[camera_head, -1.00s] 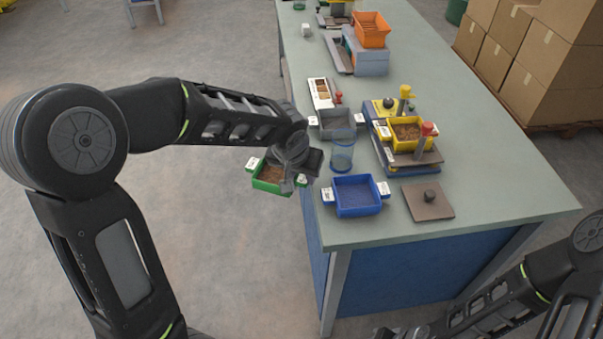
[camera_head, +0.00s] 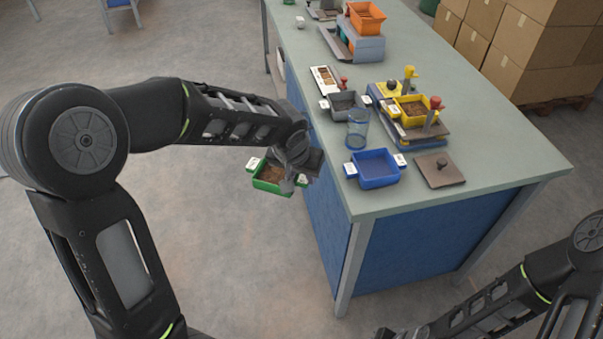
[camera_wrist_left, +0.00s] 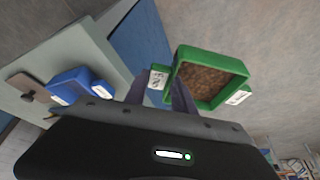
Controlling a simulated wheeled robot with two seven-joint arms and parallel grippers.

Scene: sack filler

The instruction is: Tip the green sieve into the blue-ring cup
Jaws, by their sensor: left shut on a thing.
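The green sieve (camera_head: 272,188) is a square tray with white-labelled tabs and brown grains inside. My left gripper (camera_head: 301,180) is shut on it and holds it off the left side of the table, over the floor. In the left wrist view the sieve (camera_wrist_left: 238,68) looks about level, with one labelled tab (camera_wrist_left: 158,77) by the fingers. The clear cup with a blue rim (camera_head: 357,131) stands upright on the table, to the right of the sieve and apart from it. Its contents cannot be told. My right gripper is not in view; only part of the right arm shows.
A blue tray (camera_head: 376,168) and a flat lid with a knob (camera_head: 439,170) lie near the table's front. A grey tray (camera_head: 342,105) and a yellow tray (camera_head: 411,112) with brown grains stand behind. An orange bin (camera_head: 366,17) is farther back. Floor left of the table is clear.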

